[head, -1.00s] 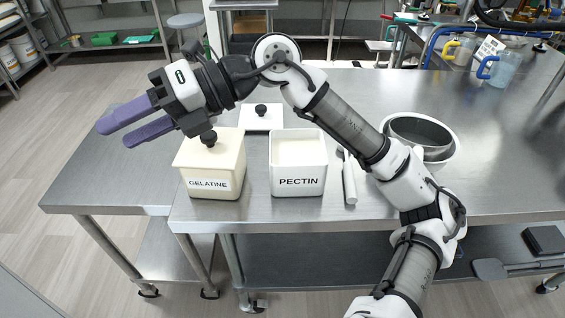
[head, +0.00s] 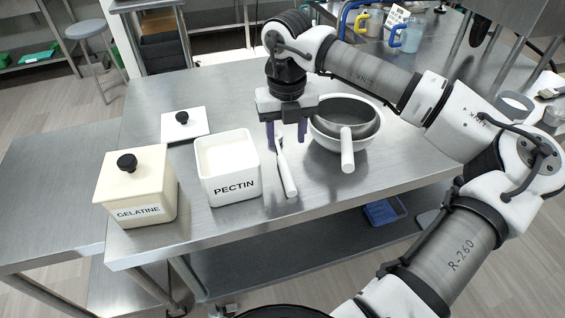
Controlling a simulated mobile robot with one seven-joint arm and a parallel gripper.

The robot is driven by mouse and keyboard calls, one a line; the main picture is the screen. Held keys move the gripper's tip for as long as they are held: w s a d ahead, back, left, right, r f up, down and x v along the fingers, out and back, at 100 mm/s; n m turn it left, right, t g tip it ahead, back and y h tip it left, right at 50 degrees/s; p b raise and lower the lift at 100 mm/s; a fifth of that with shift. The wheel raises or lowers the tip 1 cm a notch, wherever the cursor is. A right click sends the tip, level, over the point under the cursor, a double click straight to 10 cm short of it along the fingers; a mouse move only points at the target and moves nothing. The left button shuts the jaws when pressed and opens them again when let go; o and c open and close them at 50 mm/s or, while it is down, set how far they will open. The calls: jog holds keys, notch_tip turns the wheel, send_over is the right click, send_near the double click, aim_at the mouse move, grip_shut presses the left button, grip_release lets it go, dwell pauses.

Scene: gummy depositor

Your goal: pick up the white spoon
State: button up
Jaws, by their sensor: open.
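The white spoon (head: 288,176) lies on the steel table just right of the PECTIN container, its handle pointing toward the front edge. Its far end is partly hidden by my gripper. My gripper (head: 285,142) points down over the spoon's far part, with its purple fingers apart, one on each side in this view. It is open and holds nothing. I cannot tell how high the fingertips are above the table.
The open PECTIN container (head: 234,186) stands close left of the spoon. The lidded GELATINE container (head: 138,212) is farther left, with a loose white lid (head: 184,126) behind.

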aim_at(284, 163)
jog(key=f+p, duration=0.1)
jog(key=f, duration=0.4)
jog(key=f+p, duration=0.1)
jog(key=f, duration=0.2)
jog(key=shift+a+f+p, duration=0.1)
jog(key=shift+a+p, duration=0.15)
jog(key=shift+p, duration=0.05)
grip_shut()
notch_tip(284, 163, up, 28)
jog(key=b, duration=0.4)
jog(key=c, duration=0.7)
grip_release()
grip_shut()
